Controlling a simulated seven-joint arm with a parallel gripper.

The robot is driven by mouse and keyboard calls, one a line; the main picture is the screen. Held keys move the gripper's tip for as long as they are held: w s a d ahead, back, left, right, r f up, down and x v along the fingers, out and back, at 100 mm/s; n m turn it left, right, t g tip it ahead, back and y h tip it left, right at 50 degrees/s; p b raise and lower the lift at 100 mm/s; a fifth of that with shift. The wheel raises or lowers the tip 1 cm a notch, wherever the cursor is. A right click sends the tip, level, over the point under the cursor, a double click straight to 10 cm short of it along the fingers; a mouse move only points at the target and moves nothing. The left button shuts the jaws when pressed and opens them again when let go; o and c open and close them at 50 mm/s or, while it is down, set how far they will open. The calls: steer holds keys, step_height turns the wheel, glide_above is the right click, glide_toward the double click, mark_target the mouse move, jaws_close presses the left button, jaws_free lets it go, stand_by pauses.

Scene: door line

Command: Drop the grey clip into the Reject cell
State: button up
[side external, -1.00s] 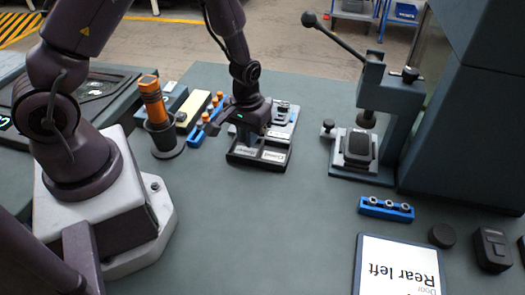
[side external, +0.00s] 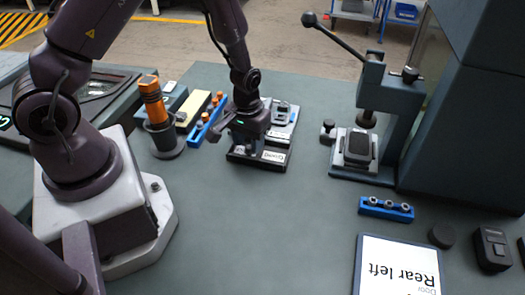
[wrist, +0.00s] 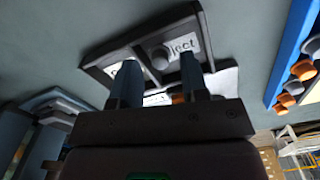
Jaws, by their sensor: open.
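My gripper (side external: 246,145) is over the left front part of the black sorting tray (side external: 262,164). In the wrist view my gripper (wrist: 158,80) is open, with its two fingers apart over the tray (wrist: 110,52). A small round grey piece, which looks like the grey clip (wrist: 160,58), shows between the fingers. It covers the start of a white label (wrist: 186,45) ending in "ject", at the Reject cell. I cannot tell whether it rests on the cell floor or is just above it. The clip is hidden in the side view.
A blue rack with orange pieces (side external: 205,130), a yellow-topped block (side external: 194,112) and an orange tool in a dark holder (side external: 163,138) stand left of the tray. A lever press (side external: 385,110) stands right. The table between tray and press is clear.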

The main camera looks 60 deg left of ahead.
step_height(320, 180, up, 13)
stand_by(0.4)
steer(key=shift+f, duration=0.1)
steer(key=s+d+r+m+t, duration=0.2)
steer(key=s+r, duration=0.4)
steer(key=r, duration=0.3)
steer(key=s+d+r+m+t, duration=0.2)
steer(key=s+r+m+t, duration=0.1)
steer(key=s+r, duration=0.4)
step_height(320, 180, up, 3)
steer(key=shift+d+f+m+t, duration=0.15)
steer(key=shift+m+t, duration=0.15)
steer(key=shift+m, duration=0.2)
